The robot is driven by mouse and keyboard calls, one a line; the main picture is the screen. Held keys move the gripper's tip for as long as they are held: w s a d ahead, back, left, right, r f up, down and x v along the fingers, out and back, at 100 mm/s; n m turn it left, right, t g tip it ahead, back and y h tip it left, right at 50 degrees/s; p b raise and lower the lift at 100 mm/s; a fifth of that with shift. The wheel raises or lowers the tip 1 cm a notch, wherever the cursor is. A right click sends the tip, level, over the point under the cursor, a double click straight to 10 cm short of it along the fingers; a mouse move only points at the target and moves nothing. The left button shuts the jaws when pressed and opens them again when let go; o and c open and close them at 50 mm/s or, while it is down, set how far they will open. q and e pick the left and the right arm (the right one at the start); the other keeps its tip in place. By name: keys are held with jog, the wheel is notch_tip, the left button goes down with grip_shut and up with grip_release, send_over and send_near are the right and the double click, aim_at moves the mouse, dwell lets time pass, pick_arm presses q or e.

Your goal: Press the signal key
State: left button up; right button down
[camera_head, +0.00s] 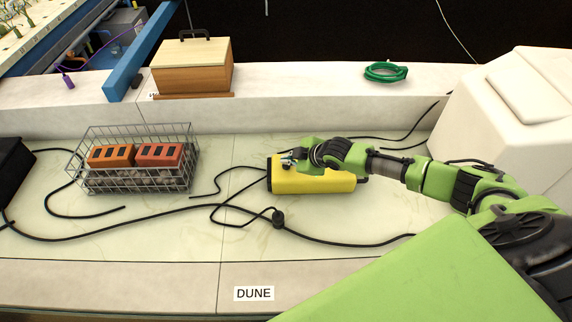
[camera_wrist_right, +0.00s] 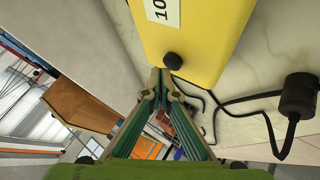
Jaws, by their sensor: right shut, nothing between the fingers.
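A yellow box (camera_head: 315,183) lies on the pale bench top in the head view, with a black end piece at its left. It also shows in the right wrist view (camera_wrist_right: 200,35), with a white label and a round black knob (camera_wrist_right: 173,61). I cannot tell which part is the signal key. My right gripper (camera_head: 285,161) is over the left end of the box and hides part of its top. In the right wrist view the gripper (camera_wrist_right: 160,78) is shut and empty, its fingertips close to the black knob; contact cannot be told. My left gripper is not in view.
Black cables (camera_head: 330,241) run across the bench around the box. A wire basket (camera_head: 140,189) with orange and red blocks stands left. A wooden box (camera_head: 190,70) and green hose coil (camera_head: 386,72) sit on the back ledge. A white housing (camera_head: 500,115) stands right.

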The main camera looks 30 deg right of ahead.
aim_at(288, 166)
jog(key=shift+f+b, duration=0.35)
jog(key=shift+f, duration=0.2)
jog(key=shift+r, duration=0.1)
dwell(0.3)
jog(key=shift+r+p, duration=0.9)
jog(key=shift+p, duration=0.05)
jog(key=shift+r, duration=0.1)
notch_tip(288, 166, up, 6)
jog(key=p, duration=0.5)
